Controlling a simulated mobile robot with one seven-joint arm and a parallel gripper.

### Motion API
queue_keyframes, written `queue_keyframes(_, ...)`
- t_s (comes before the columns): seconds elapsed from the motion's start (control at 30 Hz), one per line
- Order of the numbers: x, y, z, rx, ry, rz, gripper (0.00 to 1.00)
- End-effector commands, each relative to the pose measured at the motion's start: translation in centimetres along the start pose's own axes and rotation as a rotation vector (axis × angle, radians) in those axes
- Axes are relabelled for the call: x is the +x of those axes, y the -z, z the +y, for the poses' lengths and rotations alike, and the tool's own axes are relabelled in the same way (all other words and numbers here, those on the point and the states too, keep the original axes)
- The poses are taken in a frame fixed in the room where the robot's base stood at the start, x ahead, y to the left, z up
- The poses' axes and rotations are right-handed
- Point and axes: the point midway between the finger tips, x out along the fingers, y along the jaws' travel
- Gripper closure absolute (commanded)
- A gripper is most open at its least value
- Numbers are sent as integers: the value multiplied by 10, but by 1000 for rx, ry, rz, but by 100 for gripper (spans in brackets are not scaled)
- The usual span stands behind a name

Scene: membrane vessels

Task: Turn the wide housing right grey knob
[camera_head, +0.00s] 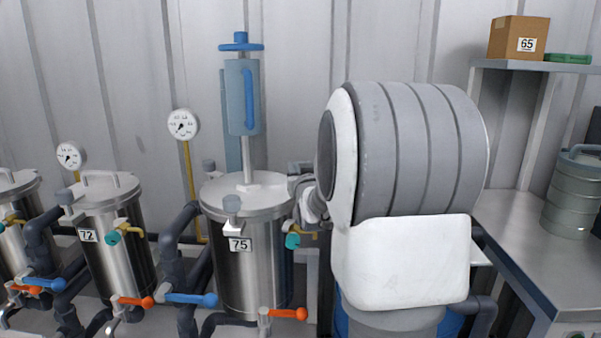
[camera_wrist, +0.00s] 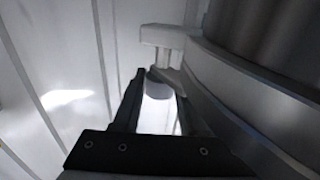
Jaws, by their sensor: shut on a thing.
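The wide housing (camera_head: 250,262) is a steel vessel with the label 75 and a flat lid, upright left of my arm. Grey knobs sit around its lid: one at the front (camera_head: 232,204) and one at the back left (camera_head: 208,165). My gripper (camera_head: 300,187) is at the right side of the lid, and my arm covers much of that area. In the wrist view my gripper (camera_wrist: 157,76) has its two dark fingers on either side of the right grey knob (camera_wrist: 159,90), shut on it. The knob hangs under a pale clamp (camera_wrist: 165,38) beside the curved housing wall.
A blue-topped cylinder (camera_head: 242,95) rises from the lid. A narrower vessel (camera_head: 118,240) labelled 72 stands to the left. Orange (camera_head: 288,314) and blue (camera_head: 190,299) valve handles stick out low in front. A workbench (camera_head: 520,235) is at the right.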

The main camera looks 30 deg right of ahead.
Motion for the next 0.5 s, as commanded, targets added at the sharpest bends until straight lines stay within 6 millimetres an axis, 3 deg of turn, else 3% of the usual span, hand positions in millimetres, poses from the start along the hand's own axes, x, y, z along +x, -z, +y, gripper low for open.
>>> queue_keyframes(0.43, 0, -1, 0, -1, -6, -2, 100)
queue_keyframes(0.47, 0, -1, 0, -1, -6, -2, 55)
queue_keyframes(0.5, 0, -1, 0, -1, -6, -2, 48)
